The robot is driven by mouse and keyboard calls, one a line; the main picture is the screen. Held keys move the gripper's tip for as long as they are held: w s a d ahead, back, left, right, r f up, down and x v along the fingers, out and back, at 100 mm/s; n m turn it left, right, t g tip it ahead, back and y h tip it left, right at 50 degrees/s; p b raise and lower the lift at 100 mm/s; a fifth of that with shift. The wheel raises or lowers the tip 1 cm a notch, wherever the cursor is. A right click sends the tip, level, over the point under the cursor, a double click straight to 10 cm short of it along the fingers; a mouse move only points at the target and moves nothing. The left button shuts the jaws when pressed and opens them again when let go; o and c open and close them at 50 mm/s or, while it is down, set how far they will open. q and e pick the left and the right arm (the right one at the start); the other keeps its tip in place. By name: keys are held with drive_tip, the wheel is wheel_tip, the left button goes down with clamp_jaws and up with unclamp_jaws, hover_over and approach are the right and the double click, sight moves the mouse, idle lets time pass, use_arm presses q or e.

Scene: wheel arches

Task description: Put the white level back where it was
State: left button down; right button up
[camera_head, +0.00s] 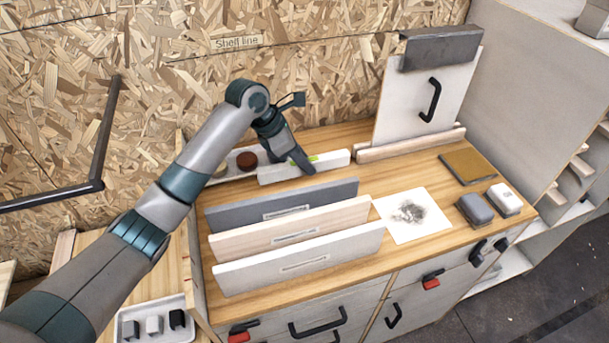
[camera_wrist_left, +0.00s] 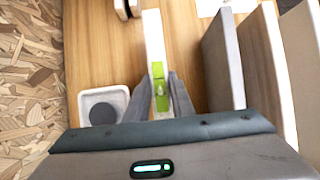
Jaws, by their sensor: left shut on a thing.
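The white level (camera_head: 335,159) is a long white bar with a green vial section. It is near the back of the wooden worktop, in front of the chipboard wall. My left gripper (camera_head: 302,168) reaches down from above and is shut on its middle. In the left wrist view the level (camera_wrist_left: 153,35) runs away from me, and the fingers of my left gripper (camera_wrist_left: 160,92) close on either side of its green part. I cannot tell whether the level touches the worktop. My right gripper does not show.
Grey (camera_head: 335,191), beige (camera_head: 353,214) and white (camera_head: 355,246) panels stand upright in front of the level. A pale tray with a brown disc (camera_head: 247,160) lies left of it. A board with a black handle (camera_head: 431,100) stands at back right. A smudged white sheet (camera_head: 430,228) lies flat.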

use_arm(q)
drive_tip(key=shift+f, duration=0.9)
drive_tip(key=shift+f+p, duration=0.3)
drive_tip(key=shift+f, duration=1.55)
drive_tip(key=shift+p, duration=0.35)
drive_tip(key=c, duration=1.5)
unclamp_jaws()
drive_tip(key=shift+c, duration=0.2)
